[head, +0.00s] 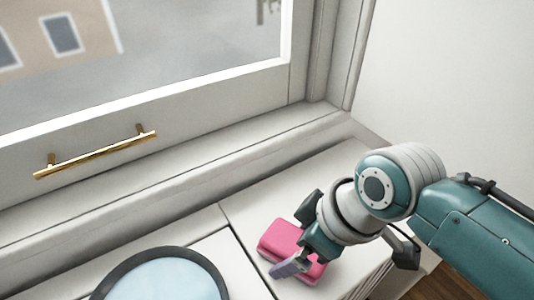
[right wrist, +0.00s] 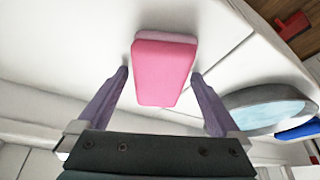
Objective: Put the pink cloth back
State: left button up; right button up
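The pink cloth (head: 276,238) is a folded block with rounded corners. It lies on the white ledge below the window, partly covered by my right gripper in the head view. My right gripper (head: 297,240) is over the cloth with its fingers apart. In the right wrist view the cloth (right wrist: 162,72) lies between the two open fingertips (right wrist: 160,74), with a small gap seen on each side. Whether the fingers are down at its height I cannot tell. My left gripper is not in view.
A round, dark-rimmed thing with a pale blue face (head: 165,278) lies left of the cloth. The window frame with a brass handle (head: 95,155) stands behind. The right wrist view also shows a red thing (right wrist: 293,25) and a blue thing (right wrist: 298,130). White ledge around the cloth is clear.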

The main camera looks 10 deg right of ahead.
jog(key=shift+r, duration=0.1)
jog(key=p+v, duration=0.5)
jog(key=v, duration=0.6)
jog(key=s+d+r+m+h, duration=0.1)
jog(key=s+d+r+m, duration=0.2)
jog(key=s, duration=0.4)
jog(key=s+d+r+m+h, duration=0.2)
jog(key=s+r+m, duration=0.15)
jog(key=s, duration=0.25)
notch_tip(320, 180, up, 48)
jog(key=p, duration=4.9)
jog(key=shift+d, duration=0.1)
